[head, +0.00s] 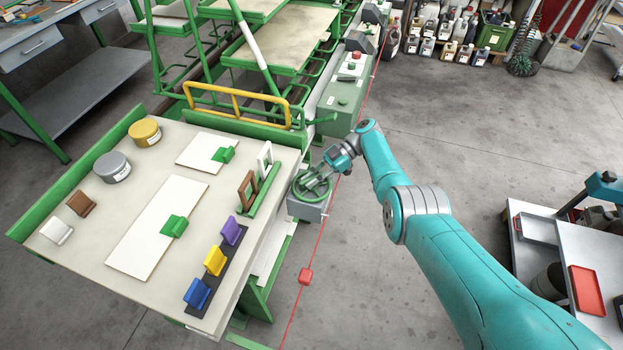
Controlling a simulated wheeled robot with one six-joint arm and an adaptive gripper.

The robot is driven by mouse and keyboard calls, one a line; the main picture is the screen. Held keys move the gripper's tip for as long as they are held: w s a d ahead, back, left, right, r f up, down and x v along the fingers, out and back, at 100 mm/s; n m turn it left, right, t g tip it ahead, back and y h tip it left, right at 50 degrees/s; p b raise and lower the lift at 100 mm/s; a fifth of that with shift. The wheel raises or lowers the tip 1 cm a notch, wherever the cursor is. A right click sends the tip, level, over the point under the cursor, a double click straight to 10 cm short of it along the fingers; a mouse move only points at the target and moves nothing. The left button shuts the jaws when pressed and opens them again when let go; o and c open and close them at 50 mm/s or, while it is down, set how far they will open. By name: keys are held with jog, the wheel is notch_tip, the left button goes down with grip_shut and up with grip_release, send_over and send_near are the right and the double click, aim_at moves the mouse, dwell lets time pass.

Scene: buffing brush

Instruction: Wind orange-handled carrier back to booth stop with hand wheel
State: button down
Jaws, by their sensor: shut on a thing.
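The green hand wheel (301,191) sits on a grey box (308,208) at the right edge of the work table. My gripper (313,181) reaches in from the right and is shut on the wheel's rim; the fingers are small here and partly cover the wheel. The carrier's orange-yellow handle (236,103) stands upright just beyond the far edge of the table. Green-framed trays (292,52) rise behind the handle. I cannot make out for sure which part is the booth stop.
The work table (75,262) holds white boards, two tins and several coloured blocks. A green control box (341,103) with buttons stands beyond the wheel. A cart (587,262) stands far right; floor between is clear.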

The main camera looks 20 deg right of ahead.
jog(key=shift+s+f, duration=0.15)
jog(key=shift+f, duration=0.15)
jog(key=c, duration=1.2)
grip_release()
jog(key=shift+r, duration=0.1)
jog(key=shift+m+t, duration=0.6)
jog(key=shift+t, duration=0.1)
